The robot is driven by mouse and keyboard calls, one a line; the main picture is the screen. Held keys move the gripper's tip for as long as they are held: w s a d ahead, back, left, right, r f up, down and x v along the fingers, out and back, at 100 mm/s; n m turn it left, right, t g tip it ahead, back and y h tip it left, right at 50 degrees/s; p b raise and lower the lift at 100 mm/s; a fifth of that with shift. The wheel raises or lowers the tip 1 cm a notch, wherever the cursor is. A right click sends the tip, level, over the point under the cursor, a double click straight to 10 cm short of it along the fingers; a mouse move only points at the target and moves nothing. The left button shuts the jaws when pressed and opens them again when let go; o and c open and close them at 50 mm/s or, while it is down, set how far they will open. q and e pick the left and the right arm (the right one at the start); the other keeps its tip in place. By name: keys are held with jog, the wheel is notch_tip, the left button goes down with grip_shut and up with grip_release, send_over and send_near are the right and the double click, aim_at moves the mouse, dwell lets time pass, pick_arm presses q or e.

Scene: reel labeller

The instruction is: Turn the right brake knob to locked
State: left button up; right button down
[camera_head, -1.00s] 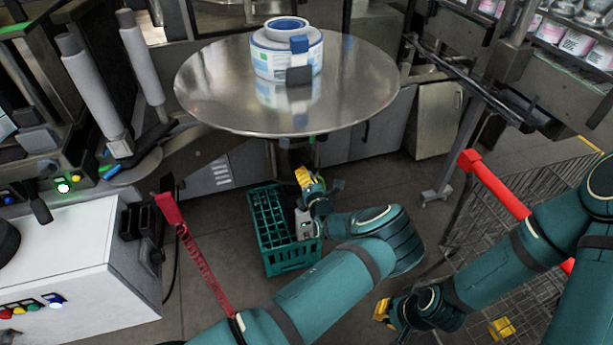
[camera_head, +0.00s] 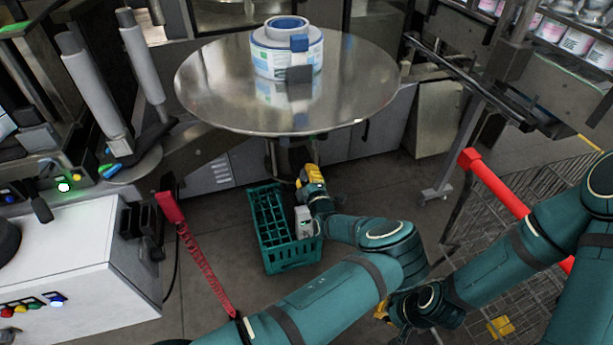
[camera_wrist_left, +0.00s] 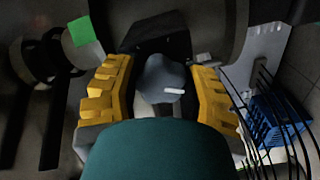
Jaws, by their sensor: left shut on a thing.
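My left gripper (camera_head: 308,176) reaches under the round steel table, and its tips are small there in the head view. In the left wrist view its yellow fingers (camera_wrist_left: 160,92) stand on either side of a grey lobed brake knob (camera_wrist_left: 160,72) and are shut on it. A white pointer mark on the knob lies nearly level, on its lower right side. The knob is not discernible in the head view. I cannot read any lock marking. My right gripper (camera_head: 384,310) hangs low at the right, away from the table, with its fingertips partly hidden.
The steel turntable (camera_head: 210,95) above the left gripper carries a blue and white reel (camera_head: 270,62). A green crate (camera_head: 290,255) stands on the floor just below. A red coiled cord (camera_head: 205,265) and a white control box (camera_head: 85,270) are at left. A wire cart (camera_head: 500,250) is at right.

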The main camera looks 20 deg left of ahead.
pick_arm(q)
jog(key=m, duration=0.7)
jog(key=shift+r+b, duration=0.1)
jog(key=shift+b, duration=0.25)
dwell(0.4)
jog(key=o, duration=1.2)
jog(key=shift+o, duration=0.2)
jog(key=v, duration=0.7)
jog(key=shift+s+d, duration=0.2)
